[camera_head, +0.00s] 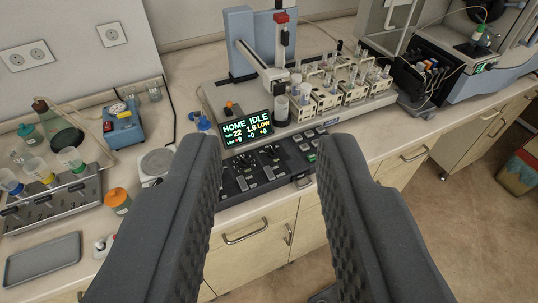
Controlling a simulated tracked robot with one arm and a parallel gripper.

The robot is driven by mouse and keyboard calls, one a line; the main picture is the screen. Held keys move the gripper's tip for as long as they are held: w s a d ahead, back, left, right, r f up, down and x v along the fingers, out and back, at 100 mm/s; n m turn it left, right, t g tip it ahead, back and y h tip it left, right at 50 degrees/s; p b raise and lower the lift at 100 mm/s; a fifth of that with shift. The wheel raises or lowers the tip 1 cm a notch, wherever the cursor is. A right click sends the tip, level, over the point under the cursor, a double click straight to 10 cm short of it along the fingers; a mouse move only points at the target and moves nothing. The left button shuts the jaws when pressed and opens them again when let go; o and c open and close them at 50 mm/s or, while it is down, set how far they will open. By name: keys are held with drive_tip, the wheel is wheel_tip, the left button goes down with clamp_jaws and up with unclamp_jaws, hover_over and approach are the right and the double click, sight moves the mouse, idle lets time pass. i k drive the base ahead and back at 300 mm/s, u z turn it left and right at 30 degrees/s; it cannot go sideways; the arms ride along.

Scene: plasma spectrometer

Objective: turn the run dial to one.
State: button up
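The black control panel (240,184) lies at the front edge of the bench, framed between my fingers. It carries several levers, small buttons and keys, some lit green or white. I cannot make out which control is the run dial at this size. The left finger hides part of the bench beside the panel.
An autosampler (262,62) with a red-topped arm and racks of vials (345,88) stands behind the display. At left are a tube rack (60,195), a metal tray (43,259), an orange-capped jar (118,200) and a blue pump (122,125). Drawers (243,238) are below the panel.

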sight(272, 152)
drive_tip(key=u, duration=0.45)
drive_tip(key=i, duration=1.15)
drive_tip(key=z, duration=0.35)
